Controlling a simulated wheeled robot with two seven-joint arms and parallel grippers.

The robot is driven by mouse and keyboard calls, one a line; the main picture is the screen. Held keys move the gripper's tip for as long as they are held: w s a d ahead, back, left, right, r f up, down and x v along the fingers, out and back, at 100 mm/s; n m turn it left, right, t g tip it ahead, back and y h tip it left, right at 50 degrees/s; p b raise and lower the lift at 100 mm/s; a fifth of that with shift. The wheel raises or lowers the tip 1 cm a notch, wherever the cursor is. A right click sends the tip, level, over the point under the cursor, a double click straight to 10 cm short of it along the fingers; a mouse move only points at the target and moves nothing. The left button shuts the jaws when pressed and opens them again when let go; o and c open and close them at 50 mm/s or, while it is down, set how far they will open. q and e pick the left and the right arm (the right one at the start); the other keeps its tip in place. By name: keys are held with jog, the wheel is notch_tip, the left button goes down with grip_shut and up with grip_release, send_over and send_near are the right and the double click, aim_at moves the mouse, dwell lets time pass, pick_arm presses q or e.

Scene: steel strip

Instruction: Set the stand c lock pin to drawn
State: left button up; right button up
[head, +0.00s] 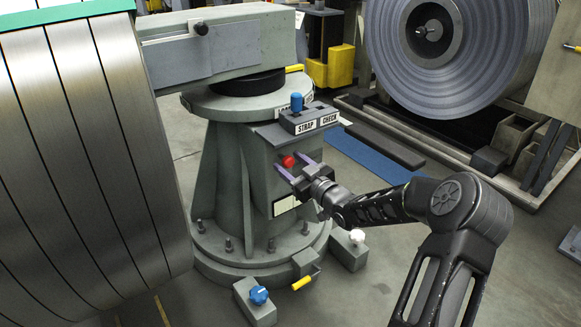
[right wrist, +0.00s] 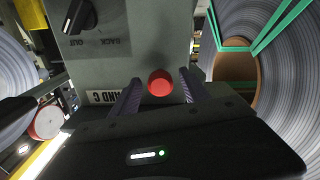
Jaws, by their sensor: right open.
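A red round knob (head: 288,161) sticks out of the front face of the grey stand (head: 231,165). In the right wrist view the red knob (right wrist: 160,82) shows end-on, beside a partly hidden label (right wrist: 103,97) reading "AND C". My right gripper (head: 292,164) is open in front of that face, with one finger on each side of the knob. In the wrist view I see gaps between both fingers and the knob. Whether the knob is the lock pin, and how far it is drawn, I cannot tell. My left gripper is out of view.
A box with a blue knob (head: 296,102), marked "STRAP CHECK", sits above the red knob. A black rotary switch (right wrist: 78,16) is on the face. Low boxes with a blue knob (head: 258,295) and white knob (head: 357,237) stand at the base. A large steel coil (head: 90,150) fills the left.

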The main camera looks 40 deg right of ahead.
grip_shut()
dwell(0.6)
dwell(0.8)
